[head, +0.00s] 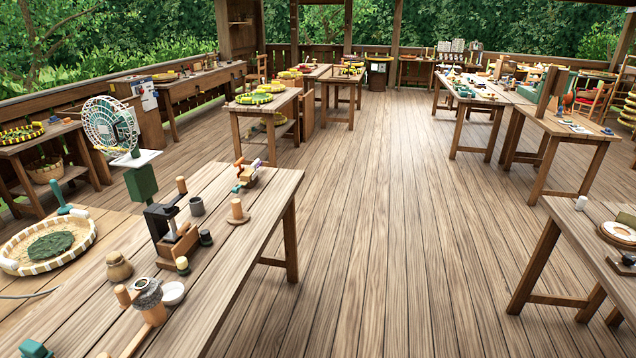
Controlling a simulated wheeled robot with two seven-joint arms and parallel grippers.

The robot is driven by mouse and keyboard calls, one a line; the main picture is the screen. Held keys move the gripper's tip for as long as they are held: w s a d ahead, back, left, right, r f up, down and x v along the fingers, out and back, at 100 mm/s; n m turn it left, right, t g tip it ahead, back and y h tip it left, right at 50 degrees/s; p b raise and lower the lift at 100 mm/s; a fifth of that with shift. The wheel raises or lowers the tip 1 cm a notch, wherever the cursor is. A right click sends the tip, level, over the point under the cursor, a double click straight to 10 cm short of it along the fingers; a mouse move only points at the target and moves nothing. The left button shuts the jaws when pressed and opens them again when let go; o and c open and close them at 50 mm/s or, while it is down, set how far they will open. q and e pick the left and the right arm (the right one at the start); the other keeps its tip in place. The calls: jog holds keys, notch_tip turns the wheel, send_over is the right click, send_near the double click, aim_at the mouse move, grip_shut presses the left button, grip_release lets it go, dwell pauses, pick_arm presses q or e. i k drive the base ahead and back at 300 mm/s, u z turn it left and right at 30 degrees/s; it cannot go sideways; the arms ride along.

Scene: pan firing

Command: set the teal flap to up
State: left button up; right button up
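Several teal or green parts show, and I cannot tell for sure which one is the flap. A small teal piece (237,188) lies by a wooden device (246,173) at the far end of the near table. A teal piece (35,349) sits at the bottom left edge, partly cut off. A teal upright piece (63,200) stands beside the round woven tray (88,238). A round wire-guarded fan (104,120) with a green part stands over a green box (141,184). Neither of my grippers is in view.
The near table (226,285) holds a black press (162,222), a clay jar (118,267), a grey cup (197,206), a white dish (172,293) and wooden tools. The plank floor (390,230) is clear between the tables. Another table (575,228) stands at right.

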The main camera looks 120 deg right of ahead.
aim_at(235, 189)
jog(key=z, duration=3.85)
jog(key=i, duration=0.05)
jog(key=u, duration=0.05)
